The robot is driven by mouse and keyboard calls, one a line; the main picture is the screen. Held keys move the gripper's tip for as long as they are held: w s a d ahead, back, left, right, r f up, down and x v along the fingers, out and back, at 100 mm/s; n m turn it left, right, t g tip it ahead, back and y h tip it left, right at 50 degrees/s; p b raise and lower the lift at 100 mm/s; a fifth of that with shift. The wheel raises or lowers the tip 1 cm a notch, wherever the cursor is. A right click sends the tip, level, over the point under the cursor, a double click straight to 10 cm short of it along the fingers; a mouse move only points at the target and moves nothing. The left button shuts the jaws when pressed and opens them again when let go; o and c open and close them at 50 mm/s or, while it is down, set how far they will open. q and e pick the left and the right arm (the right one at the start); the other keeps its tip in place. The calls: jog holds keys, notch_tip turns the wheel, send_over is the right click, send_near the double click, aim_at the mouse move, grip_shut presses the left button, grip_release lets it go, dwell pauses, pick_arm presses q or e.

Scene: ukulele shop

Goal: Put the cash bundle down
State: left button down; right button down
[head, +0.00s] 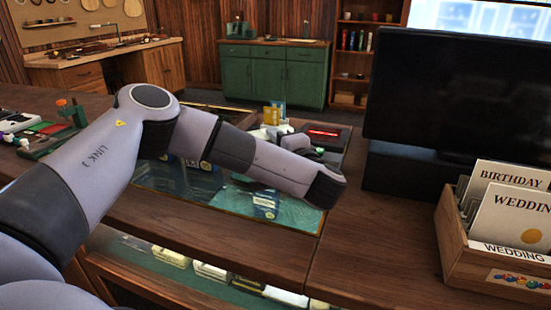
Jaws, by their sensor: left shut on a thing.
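My left arm reaches in from the left over the glass-topped counter (290,217). Its wrist bends back, and the left gripper (304,147) shows only in part behind the forearm, above the far part of the counter. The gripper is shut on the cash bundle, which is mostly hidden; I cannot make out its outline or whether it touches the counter. My right gripper is not in view.
A dark monitor (455,95) stands at the right. A wooden box of cards (500,265) sits in front of it. A dark tray with a red item (323,132) lies behind the gripper. Bare wood (375,245) is free at front centre.

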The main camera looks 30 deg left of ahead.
pick_arm(q)
notch_tip(320, 180, down, 4)
jog(key=shift+f, duration=0.25)
jog(key=shift+f, duration=0.25)
jog(key=shift+f, duration=0.4)
jog(key=c, duration=1.1)
grip_release()
